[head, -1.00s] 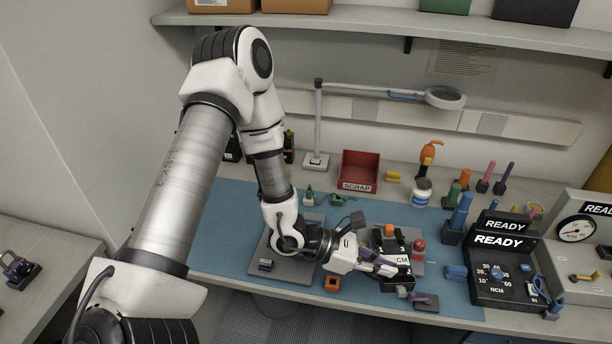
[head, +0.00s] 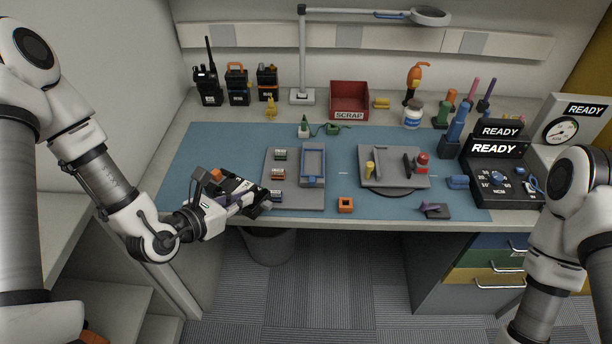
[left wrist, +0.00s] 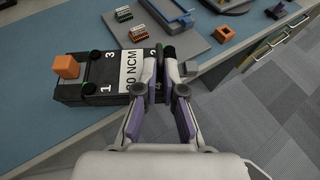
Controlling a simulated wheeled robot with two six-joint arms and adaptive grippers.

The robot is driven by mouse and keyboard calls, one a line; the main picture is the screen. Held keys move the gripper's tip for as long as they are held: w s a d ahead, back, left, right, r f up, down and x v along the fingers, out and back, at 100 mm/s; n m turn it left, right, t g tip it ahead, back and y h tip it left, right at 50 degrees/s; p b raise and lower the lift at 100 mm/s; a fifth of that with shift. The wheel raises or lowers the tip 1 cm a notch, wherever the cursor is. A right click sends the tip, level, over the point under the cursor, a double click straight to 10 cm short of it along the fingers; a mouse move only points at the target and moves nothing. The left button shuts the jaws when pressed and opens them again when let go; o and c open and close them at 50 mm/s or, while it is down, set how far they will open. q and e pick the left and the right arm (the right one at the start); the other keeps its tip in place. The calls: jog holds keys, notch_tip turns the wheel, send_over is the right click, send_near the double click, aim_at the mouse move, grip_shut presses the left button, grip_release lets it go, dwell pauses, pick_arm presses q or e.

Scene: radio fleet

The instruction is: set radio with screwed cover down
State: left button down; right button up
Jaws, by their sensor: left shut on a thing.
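The radio (head: 236,187) is a black block with an orange knob. In the left wrist view the radio (left wrist: 112,84) has a white label ending in "NCM", the numbers 1, 2 and 3, and dark round spots at corners. My left gripper (head: 248,200) is shut on the radio's near end, and its fingers (left wrist: 168,68) also show in the left wrist view. The radio is over the front left part of the blue mat (head: 190,160), near the bench's front edge. I cannot tell whether it touches the mat. My right gripper is out of view.
Just right of the radio is a grey tray (head: 308,201) with small parts and a blue frame. Farther right is another grey plate (head: 385,180). Upright radios (head: 238,85) stand at the back left. The mat left of the radio is clear.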

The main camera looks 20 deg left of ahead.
aim_at(216, 191)
pick_arm(q)
jog(key=shift+n+t+y, duration=0.3)
jog(key=shift+n+y, duration=0.2)
jog(key=shift+y, duration=0.3)
jog(key=a, duration=0.4)
jog(key=w+a, duration=0.1)
jog(key=a, duration=0.1)
jog(key=shift+a+f, duration=0.2)
jog(key=shift+f, duration=0.1)
jog(key=w+a, duration=0.2)
jog(key=w, duration=0.1)
jog(key=w+a+f, duration=0.1)
jog(key=w+a, duration=0.1)
jog(key=w, duration=0.1)
jog(key=w+a, duration=0.2)
jog(key=w, duration=0.1)
jog(key=shift+w+f, duration=0.25)
jog(key=shift+f, duration=0.1)
notch_tip(216, 191, down, 3)
jog(key=shift+r, duration=0.2)
jog(key=shift+f, duration=0.25)
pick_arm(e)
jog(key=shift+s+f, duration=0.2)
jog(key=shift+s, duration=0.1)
